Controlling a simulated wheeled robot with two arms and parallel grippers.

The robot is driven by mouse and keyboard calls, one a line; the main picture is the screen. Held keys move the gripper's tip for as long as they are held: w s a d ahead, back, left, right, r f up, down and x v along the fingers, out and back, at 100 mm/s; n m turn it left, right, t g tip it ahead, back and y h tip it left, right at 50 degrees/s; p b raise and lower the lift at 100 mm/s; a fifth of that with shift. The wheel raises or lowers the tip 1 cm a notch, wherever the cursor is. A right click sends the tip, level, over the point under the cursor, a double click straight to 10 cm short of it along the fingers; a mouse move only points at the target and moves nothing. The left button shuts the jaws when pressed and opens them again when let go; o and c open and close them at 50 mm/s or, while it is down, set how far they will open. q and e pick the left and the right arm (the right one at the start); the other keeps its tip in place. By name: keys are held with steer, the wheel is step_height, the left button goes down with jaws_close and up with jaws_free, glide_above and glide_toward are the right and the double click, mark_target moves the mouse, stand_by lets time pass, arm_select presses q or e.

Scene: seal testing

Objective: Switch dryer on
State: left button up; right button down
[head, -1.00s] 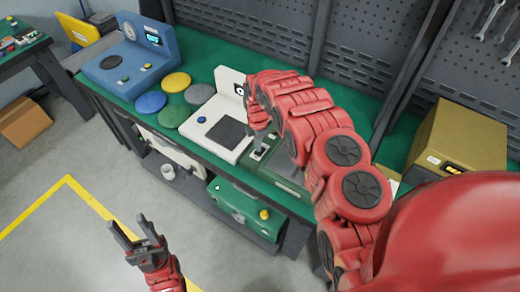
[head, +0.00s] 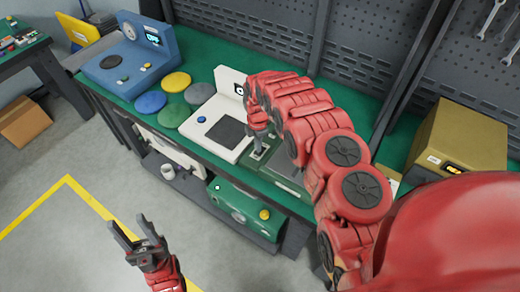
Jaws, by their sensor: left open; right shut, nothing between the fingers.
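A green machine (head: 291,171) with a grey panel sits on the bench below my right arm, which hides part of it. My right gripper (head: 257,153) points down at a small control area on this machine's left side. It is shut and empty, with its tips at or just above the surface; I cannot tell whether they touch. My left gripper (head: 127,221) is open and empty, low over the floor in front of the bench. No label shows which machine is the dryer.
A white machine (head: 208,118) with a dark plate stands just left of my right gripper. Coloured discs (head: 150,102) and a blue machine (head: 120,75) are further left. A yellow box (head: 466,125) is at right. A green case (head: 235,213) sits on the lower shelf.

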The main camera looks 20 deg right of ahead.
steer(key=shift+f+b, duration=0.35)
steer(key=shift+f, duration=0.35)
steer(key=shift+r, duration=0.1)
steer(key=shift+r+p, duration=0.5)
steer(key=shift+r, duration=0.25)
steer(key=shift+r+p, duration=1.2)
steer(key=shift+r, duration=1.55)
